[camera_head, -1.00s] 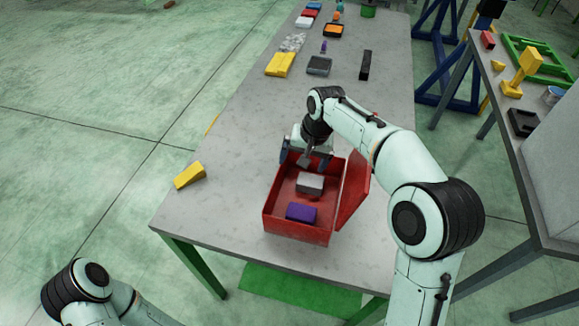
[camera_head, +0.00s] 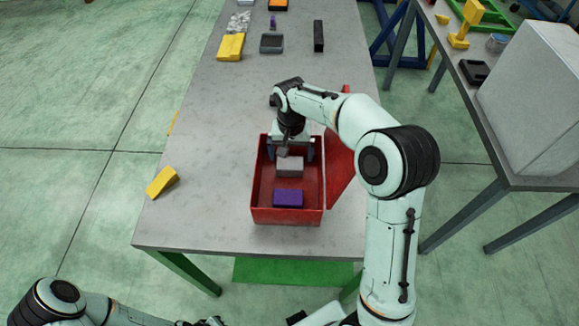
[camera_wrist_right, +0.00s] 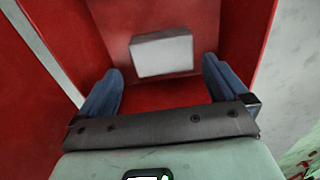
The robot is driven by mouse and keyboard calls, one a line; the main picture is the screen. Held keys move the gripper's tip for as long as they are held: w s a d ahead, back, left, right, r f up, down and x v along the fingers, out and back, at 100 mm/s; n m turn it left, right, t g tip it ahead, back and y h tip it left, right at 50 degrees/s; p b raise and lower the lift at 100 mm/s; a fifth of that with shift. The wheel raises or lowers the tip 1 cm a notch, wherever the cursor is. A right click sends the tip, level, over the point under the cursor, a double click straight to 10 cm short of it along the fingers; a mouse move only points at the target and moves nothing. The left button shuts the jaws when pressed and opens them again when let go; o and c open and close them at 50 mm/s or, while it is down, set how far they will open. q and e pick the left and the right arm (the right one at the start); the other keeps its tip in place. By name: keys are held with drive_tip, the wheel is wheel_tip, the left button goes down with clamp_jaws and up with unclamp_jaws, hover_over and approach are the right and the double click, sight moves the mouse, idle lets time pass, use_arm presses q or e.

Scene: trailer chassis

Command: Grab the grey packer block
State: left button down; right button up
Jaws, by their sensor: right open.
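The grey packer block (camera_head: 289,168) lies in an open red box (camera_head: 258,200), toward its far end. In the right wrist view the grey block (camera_wrist_right: 162,54) appears as a pale rectangle ahead of the fingers. My right gripper (camera_head: 291,152) is over the far end of the box, open, with blue fingers spread wider than the block. In the right wrist view the open right gripper (camera_wrist_right: 162,75) has nothing between its fingers. Part of my left arm shows at the bottom left; its gripper is not in view.
A purple block (camera_head: 288,198) lies in the box nearer me. The red lid (camera_head: 340,168) stands open on the right. A yellow block (camera_head: 161,182) sits at the table's left edge. Several items stand at the back.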

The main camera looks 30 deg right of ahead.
sight(289, 162)
drive_tip(key=f, duration=0.5)
drive_tip(key=shift+a+f, duration=0.1)
drive_tip(key=shift+a, duration=0.1)
drive_tip(key=c, duration=1.5)
drive_tip(key=shift+w, duration=0.1)
drive_tip(key=shift+c, duration=1.4)
drive_tip(key=shift+r, duration=0.25)
